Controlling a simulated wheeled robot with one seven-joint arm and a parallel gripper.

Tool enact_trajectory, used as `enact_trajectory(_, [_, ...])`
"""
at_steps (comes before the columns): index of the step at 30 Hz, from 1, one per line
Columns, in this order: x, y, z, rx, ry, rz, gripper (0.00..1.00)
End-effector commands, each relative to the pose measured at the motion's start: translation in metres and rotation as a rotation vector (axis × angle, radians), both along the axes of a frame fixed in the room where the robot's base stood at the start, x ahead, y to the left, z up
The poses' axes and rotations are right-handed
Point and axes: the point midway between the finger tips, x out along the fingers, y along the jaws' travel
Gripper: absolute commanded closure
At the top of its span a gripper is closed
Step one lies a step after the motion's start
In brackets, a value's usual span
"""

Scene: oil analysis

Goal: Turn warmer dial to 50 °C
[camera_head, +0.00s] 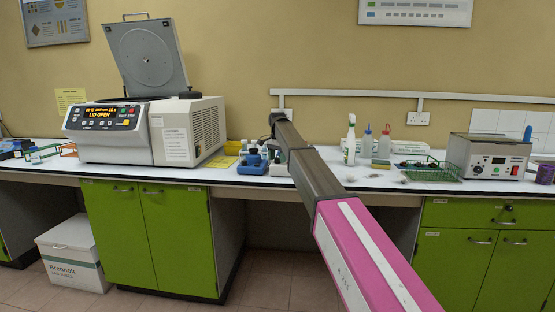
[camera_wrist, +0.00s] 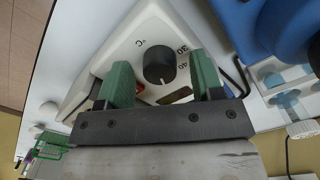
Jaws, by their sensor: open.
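The wrist view shows a black round dial (camera_wrist: 158,65) on the white face of the warmer (camera_wrist: 128,50). "°C" is printed beside the dial, and "30" and "40" stand to its right. Other markings are hidden or not readable. A small light mark shows at the dial's lower edge. My gripper (camera_wrist: 162,78) is open, with one green finger on each side of the dial and visible gaps to it. A red part shows beside the left finger. In the head view my arm reaches to the back of the bench, and the gripper (camera_head: 277,117) is small there.
A blue device (camera_wrist: 285,30) stands close beside the warmer. In the head view, a centrifuge (camera_head: 150,100) with its lid up is at left. Bottles (camera_head: 367,143), a green wire rack (camera_head: 430,172) and a boxy instrument (camera_head: 487,157) are at right.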

Motion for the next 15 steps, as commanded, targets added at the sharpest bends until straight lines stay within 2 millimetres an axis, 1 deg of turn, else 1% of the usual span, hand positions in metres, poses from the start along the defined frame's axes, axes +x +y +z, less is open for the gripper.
enact_trajectory(5, [0.001,0.0,0.019,0.0,-0.001,0.0,0.39])
enact_trajectory(8, [0.001,0.0,0.034,0.0,-0.001,0.0,0.39])
enact_trajectory(15, [0.001,0.001,0.08,0.001,-0.002,0.0,0.39])
